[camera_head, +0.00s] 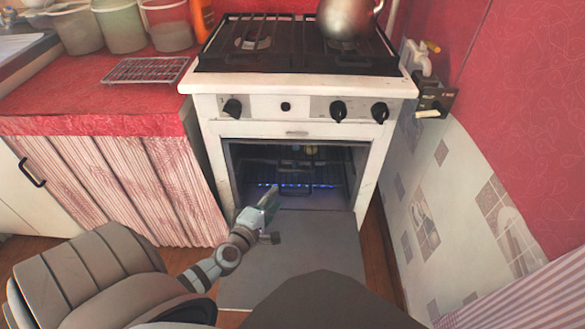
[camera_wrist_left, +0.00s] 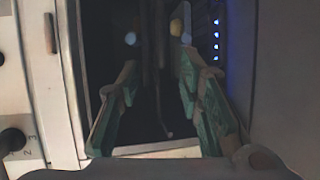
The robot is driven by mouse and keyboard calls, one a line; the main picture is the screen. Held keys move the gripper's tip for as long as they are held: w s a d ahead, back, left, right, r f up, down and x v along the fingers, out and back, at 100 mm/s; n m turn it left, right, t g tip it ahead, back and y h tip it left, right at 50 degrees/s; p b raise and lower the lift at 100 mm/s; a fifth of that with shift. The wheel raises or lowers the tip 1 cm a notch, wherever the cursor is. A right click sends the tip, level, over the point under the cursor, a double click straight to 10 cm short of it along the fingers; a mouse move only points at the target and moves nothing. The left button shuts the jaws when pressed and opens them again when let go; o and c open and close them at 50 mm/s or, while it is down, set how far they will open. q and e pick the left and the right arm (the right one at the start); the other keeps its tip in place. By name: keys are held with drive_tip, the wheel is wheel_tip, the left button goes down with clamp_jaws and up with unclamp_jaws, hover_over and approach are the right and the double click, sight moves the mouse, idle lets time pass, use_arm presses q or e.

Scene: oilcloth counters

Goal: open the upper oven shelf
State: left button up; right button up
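The white oven (camera_head: 297,131) stands with its grey door (camera_head: 318,238) folded down in front. Inside its dark cavity I see thin dark rack bars (camera_head: 262,161), with a row of blue lights or flames low down. Which bars belong to the upper shelf is hard to tell. My left gripper (camera_head: 271,200) is at the lower left of the oven opening, above the door. In the left wrist view its two green fingers (camera_wrist_left: 160,85) are spread apart, pointing into the dark cavity, with nothing visible between them except dark bars beyond. My right gripper is not in view.
A metal kettle (camera_head: 345,18) stands on the stovetop. A wire rack (camera_head: 146,70) and several tubs lie on the red counter (camera_head: 80,97) at left. A tiled wall (camera_head: 440,190) closes off the right side. A small yellowish round thing (camera_wrist_left: 176,27) shows inside the oven.

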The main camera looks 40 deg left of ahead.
sight(294, 172)
use_arm(q)
drive_tip(key=shift+n, duration=0.3)
drive_tip(key=b+x, duration=0.2)
drive_tip(key=x, duration=0.9)
drive_tip(key=shift+w+f+b, duration=0.1)
drive_tip(key=shift+f+b, duration=0.1)
drive_tip(key=shift+b, duration=0.15)
drive_tip(key=b+x, duration=0.1)
drive_tip(key=x, duration=0.3)
drive_tip(key=shift+f+b, duration=0.15)
drive_tip(key=shift+b, duration=0.2)
drive_tip(key=shift+w, duration=0.45)
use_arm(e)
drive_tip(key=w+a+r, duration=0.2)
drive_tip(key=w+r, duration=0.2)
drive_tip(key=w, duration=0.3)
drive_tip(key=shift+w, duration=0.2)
use_arm(q)
drive_tip(key=shift+c, duration=0.3)
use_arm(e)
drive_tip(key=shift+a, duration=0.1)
use_arm(q)
clamp_jaws()
